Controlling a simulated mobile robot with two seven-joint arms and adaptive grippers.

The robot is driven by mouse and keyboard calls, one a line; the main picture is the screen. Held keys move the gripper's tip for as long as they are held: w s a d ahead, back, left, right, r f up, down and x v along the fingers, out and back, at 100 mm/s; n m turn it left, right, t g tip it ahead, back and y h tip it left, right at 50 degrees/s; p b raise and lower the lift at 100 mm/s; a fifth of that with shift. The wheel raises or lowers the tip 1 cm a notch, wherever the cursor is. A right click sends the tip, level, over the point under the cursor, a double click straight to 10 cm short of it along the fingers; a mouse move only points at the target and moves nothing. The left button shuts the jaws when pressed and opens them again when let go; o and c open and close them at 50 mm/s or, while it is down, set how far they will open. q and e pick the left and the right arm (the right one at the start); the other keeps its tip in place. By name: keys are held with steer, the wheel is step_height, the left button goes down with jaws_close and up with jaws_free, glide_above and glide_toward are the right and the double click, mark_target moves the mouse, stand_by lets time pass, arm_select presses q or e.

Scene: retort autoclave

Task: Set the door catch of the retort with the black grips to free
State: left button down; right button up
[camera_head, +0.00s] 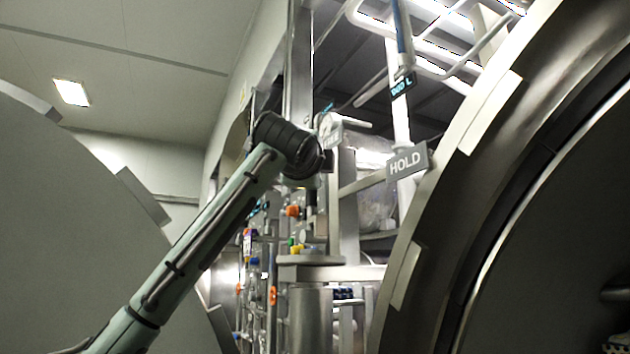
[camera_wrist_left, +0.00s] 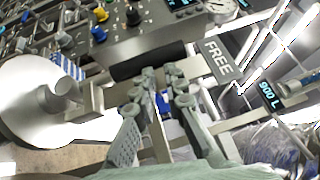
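In the left wrist view, the black grip (camera_wrist_left: 148,62) lies across just beyond the fingertips of my left gripper (camera_wrist_left: 160,75). The fingers stand a narrow gap apart, with background showing between them; I cannot tell whether they touch the grip. The grip's right end is close to the FREE plate (camera_wrist_left: 217,57). My left fingers are hidden in the head view. My right gripper is not in view.
The round retort rim (camera_head: 428,240) fills the right, and a large round grey panel (camera_head: 70,230) stands at left. A metal post (camera_head: 310,312) stands below my arm's end. A 900 L display (camera_wrist_left: 270,95) hangs right of the FREE plate. A knobbed panel (camera_wrist_left: 150,40) lies behind the grip.

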arm_select(q)
steer(key=shift+w+a+r, duration=0.15)
steer(key=shift+a+r, duration=0.3)
steer(key=shift+a, duration=0.05)
steer(key=d+v, duration=0.1)
steer(key=v, duration=1.1)
steer(key=shift+f, duration=0.4)
